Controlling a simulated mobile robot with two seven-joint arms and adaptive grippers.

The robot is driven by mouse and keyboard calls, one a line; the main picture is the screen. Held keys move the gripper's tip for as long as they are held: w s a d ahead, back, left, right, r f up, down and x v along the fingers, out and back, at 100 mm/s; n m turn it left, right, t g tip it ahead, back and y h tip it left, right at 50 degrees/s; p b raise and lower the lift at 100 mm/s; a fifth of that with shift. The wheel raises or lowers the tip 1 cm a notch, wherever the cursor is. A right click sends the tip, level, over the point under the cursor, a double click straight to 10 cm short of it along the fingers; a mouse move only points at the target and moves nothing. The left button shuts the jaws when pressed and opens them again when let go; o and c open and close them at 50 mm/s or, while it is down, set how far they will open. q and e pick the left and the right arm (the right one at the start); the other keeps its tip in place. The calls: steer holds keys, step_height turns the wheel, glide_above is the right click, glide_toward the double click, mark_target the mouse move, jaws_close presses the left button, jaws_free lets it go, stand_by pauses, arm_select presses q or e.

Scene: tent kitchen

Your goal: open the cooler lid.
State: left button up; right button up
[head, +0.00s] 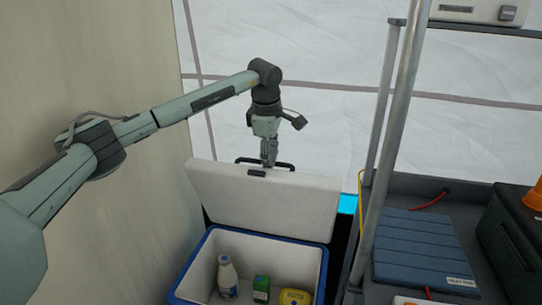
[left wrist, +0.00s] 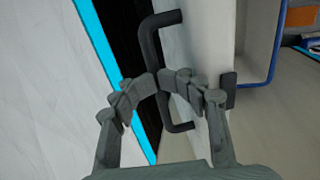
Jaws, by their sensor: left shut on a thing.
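The cooler (head: 316,252) is a blue-rimmed box with white inner walls, low in the middle of the head view. Its white lid (head: 262,202) stands raised at the far side, and the inside of the box is exposed. A black bar handle (head: 284,164) sits at the lid's top edge; it also shows in the left wrist view (left wrist: 151,45). My left gripper (head: 268,160) is at that handle, with its fingers closed around the bar in the left wrist view (left wrist: 160,82). My right gripper is in neither view.
In the cooler are a white bottle (head: 227,277), a green carton (head: 261,288) and a yellow container (head: 294,297). A metal rack post (head: 398,125) and a shelf with a blue slatted case (head: 425,250) stand close on the right. The tent wall (head: 95,75) is on the left.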

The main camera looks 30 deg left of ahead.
arm_select(q)
steer(key=shift+f, duration=0.3)
steer(key=shift+w+r, duration=0.3)
steer(key=shift+w, duration=0.05)
steer(key=w+a+r+p, duration=0.1)
steer(key=w+r, duration=0.3)
steer(key=w, duration=0.3)
steer(key=shift+a+r, duration=0.15)
steer(key=shift+a, duration=0.25)
steer(key=shift+r, duration=0.1)
step_height(320, 180, up, 12)
steer(key=s, duration=0.2)
steer(key=shift+s+d, duration=0.15)
steer(key=shift+d, duration=0.1)
steer(key=shift+f, duration=0.2)
stand_by(0.3)
